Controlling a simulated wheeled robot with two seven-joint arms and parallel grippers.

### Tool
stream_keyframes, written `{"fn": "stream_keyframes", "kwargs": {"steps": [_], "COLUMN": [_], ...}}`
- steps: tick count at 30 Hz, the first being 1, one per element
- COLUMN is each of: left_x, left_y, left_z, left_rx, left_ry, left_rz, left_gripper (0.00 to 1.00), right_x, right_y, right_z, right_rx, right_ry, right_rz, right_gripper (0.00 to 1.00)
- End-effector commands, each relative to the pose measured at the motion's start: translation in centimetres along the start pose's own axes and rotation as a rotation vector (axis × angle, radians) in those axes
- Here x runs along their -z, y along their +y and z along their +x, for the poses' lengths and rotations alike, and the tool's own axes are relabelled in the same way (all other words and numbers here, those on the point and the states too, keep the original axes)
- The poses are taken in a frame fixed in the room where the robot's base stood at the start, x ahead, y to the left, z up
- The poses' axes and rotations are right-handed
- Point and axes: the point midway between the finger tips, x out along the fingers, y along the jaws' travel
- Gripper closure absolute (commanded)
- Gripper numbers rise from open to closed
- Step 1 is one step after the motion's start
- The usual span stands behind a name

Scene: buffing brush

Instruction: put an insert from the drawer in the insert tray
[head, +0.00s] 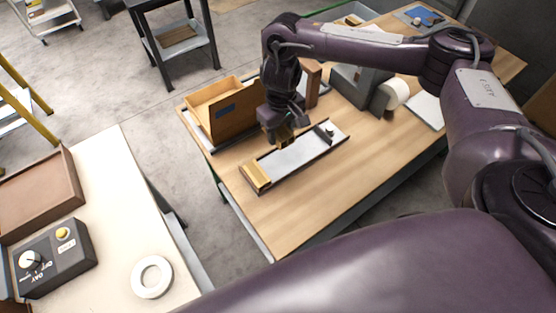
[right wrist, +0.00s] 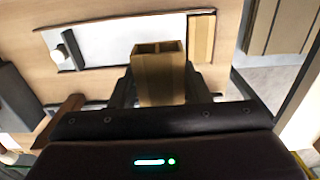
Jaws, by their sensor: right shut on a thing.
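My right gripper (head: 279,140) is shut on a tan insert (right wrist: 160,78), a box-like piece with two openings in its top. It holds the insert close to the long edge of the insert tray (head: 295,158); I cannot tell whether it touches the tray. The tray is a long, pale strip with dark edges, also seen in the right wrist view (right wrist: 112,40). A similar tan block (head: 255,177) sits at its near left end. A dark block with a round knob (head: 326,131) is at the far end. The open wooden drawer (head: 233,122) is behind and left. My left gripper is not in view.
A grey machine (head: 357,85) with a white roll (head: 393,94) stands right of the tray. A wooden block (head: 311,84) stands behind the gripper. The workbench (head: 308,198) is clear in front. A separate table (head: 115,200) holds a control box (head: 52,258) and white ring (head: 152,262).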

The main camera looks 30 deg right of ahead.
Motion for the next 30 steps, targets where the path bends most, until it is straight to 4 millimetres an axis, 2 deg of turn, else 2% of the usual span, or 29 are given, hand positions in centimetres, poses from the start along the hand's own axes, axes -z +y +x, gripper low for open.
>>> {"fn": "stream_keyframes", "kwargs": {"steps": [1,3,10,13,20,26,30], "left_x": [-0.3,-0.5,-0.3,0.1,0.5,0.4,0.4], "left_y": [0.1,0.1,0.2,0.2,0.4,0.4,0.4], "left_z": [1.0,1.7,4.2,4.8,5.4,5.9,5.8], "left_rx": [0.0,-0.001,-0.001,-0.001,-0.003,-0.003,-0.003], "left_ry": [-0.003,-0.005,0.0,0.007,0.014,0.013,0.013], "left_rz": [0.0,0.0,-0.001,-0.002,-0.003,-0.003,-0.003], "left_gripper": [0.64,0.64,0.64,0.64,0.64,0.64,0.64], "right_x": [-0.2,-0.2,-0.1,-0.1,0.0,-0.1,0.1], "right_y": [-0.1,-0.1,-0.1,-0.1,0.0,0.0,0.0], "right_z": [2.2,4.2,9.9,11.3,12.7,15.3,15.6], "right_rx": [0.004,0.003,0.002,0.001,0.0,-0.001,-0.001], "right_ry": [-0.007,-0.006,-0.003,-0.001,0.0,-0.002,0.003], "right_rz": [0.003,0.003,0.002,0.001,0.001,0.002,0.001], "right_gripper": [0.82,0.82,0.82,0.82,0.82,0.82,0.82]}}
